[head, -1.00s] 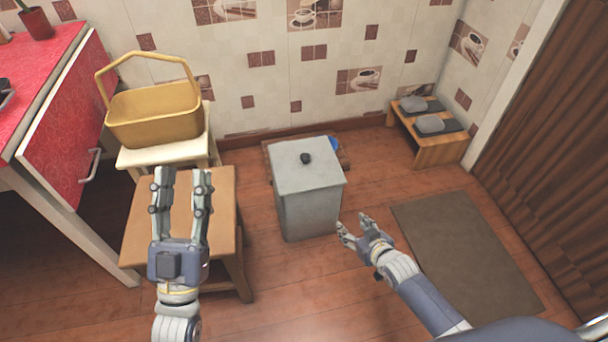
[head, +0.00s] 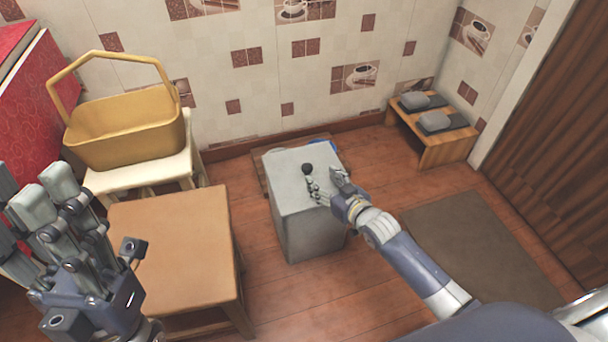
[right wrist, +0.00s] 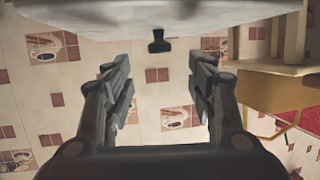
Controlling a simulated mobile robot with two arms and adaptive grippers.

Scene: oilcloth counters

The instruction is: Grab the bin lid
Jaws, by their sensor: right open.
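The grey bin (head: 312,235) stands on the floor with its flat grey lid (head: 290,170) on top. A small dark knob (head: 307,168) sits at the lid's middle. My right gripper (head: 324,182) is open over the lid, close to the knob's right and near side. In the right wrist view the knob (right wrist: 158,42) shows upside down between the open fingers (right wrist: 162,72), beyond their tips. The lid's surface (right wrist: 120,22) runs along the top of that view. I see no contact with the knob. My left gripper (head: 42,195) is empty, its fingers apart, at the lower left.
A brown stool (head: 175,245) stands left of the bin. A yellow basket (head: 125,135) sits on a pale stool (head: 125,180) behind it. A low wooden rack (head: 450,150) with grey slippers stands at the back right. A dark mat (head: 480,245) lies on the floor at right.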

